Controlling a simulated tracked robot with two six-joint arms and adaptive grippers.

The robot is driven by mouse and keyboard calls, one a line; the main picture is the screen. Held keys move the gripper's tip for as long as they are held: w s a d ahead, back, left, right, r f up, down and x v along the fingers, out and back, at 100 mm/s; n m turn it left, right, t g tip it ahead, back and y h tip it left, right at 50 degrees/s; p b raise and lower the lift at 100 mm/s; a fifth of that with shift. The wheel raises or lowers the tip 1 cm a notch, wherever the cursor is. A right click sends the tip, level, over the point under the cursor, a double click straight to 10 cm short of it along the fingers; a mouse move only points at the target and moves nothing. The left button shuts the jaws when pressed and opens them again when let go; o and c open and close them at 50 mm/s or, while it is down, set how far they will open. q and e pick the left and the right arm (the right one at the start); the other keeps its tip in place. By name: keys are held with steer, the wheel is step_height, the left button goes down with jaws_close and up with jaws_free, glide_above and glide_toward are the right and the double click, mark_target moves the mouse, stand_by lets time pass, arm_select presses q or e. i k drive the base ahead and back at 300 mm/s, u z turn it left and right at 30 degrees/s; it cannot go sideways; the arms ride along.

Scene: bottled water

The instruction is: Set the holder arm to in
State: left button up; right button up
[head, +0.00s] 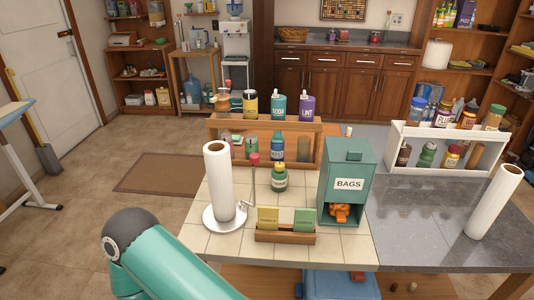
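A white paper towel roll (218,182) stands on a holder with a round metal base (224,218) at the left of the tiled counter. The holder arm (251,190) is a thin metal rod with a red knob (253,159) on top. It rises at the right of the roll, with a visible gap between rod and roll, and leans slightly away from it toward the top. A teal link of my arm shows at the bottom left, in front of the counter. Neither gripper is in view.
A card rack (286,234) and a green BAGS dispenser (346,182) stand right of the holder. A green bottle (279,178) and a wooden shelf with bottles (304,130) are behind.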

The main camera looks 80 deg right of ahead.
mark_target(255, 158)
steer(key=u, duration=1.2)
steer(key=i, duration=0.1)
steer(key=z, duration=2.65)
steer(key=k, duration=0.55)
steer(key=z, duration=0.35)
steer(key=i, duration=0.55)
steer(key=u, duration=0.1)
